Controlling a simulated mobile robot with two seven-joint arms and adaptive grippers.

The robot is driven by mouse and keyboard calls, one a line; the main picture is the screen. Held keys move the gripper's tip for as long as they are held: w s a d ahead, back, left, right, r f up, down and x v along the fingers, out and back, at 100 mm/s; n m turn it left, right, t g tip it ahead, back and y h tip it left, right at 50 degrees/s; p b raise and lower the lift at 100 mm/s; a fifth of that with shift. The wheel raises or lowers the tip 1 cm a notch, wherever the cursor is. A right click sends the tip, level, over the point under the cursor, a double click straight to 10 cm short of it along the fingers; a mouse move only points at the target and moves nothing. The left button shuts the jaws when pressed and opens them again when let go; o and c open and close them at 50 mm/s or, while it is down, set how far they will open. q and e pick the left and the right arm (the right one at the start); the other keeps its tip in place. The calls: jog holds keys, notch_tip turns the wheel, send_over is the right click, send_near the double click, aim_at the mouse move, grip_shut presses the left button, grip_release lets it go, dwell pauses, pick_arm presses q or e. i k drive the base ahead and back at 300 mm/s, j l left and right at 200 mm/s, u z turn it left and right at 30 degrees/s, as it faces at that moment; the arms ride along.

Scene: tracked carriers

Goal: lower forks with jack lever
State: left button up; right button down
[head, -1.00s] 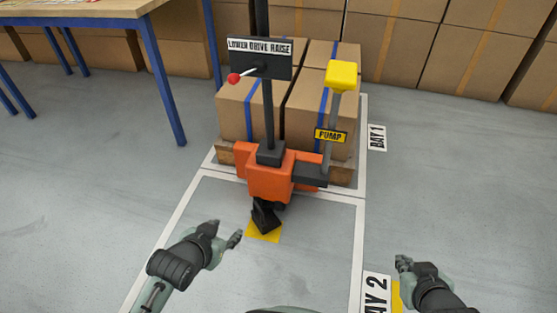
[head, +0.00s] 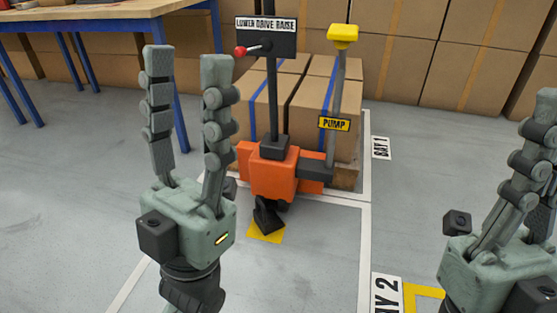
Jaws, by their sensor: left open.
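The orange pallet jack (head: 272,172) stands at the centre, in front of a loaded pallet. Its black control plate (head: 266,41) reads LOWER DRIVE RAISE. The jack lever (head: 262,46) sticks out from the plate, and its red knob (head: 240,51) is at the plate's left edge, below LOWER. My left gripper (head: 188,65) points up, open and empty. Its fingers stand left of the knob in the picture and do not touch it. My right gripper (head: 543,112) also points up at the right edge, partly cut off, so its opening cannot be told. The forks are hidden.
A yellow-topped pump handle (head: 342,37) rises on the jack's right side. Boxes with blue straps (head: 324,105) sit on the wooden pallet (head: 345,177) in bay 1. A blue-legged table (head: 80,14) stands at upper left. The floor between the jack and my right gripper is clear.

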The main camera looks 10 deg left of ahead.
aim_at(240, 51)
jog(key=i+j, duration=0.25)
jog(key=i, duration=0.15)
jog(key=i+j, duration=0.25)
jog(key=i, duration=0.2)
